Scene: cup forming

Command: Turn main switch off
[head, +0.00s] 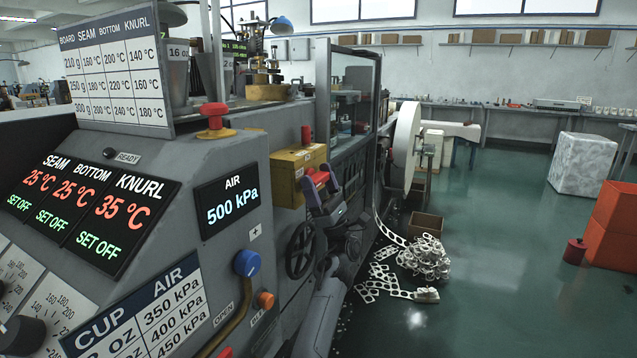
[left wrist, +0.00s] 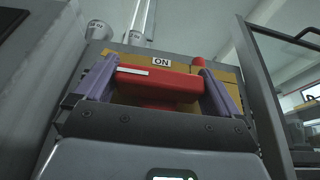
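The main switch has a red handle (head: 319,178) on a yellow box (head: 291,172) on the side of the machine. In the left wrist view the red handle (left wrist: 160,84) lies crosswise, below a label (left wrist: 161,62) reading ON. My left gripper (head: 324,189) is at the switch, and its purple fingers also show in the left wrist view (left wrist: 158,92). They are spread wide, one at each end of the handle. Whether they touch it I cannot tell. My right gripper is not in view.
A black handwheel (head: 300,250) is just below the switch. A glass guard door (head: 352,105) stands beyond it. Red emergency button (head: 214,118) and lit displays (head: 98,205) are on the machine at left. Scrap strips (head: 420,262) lie on the floor; open floor is to the right.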

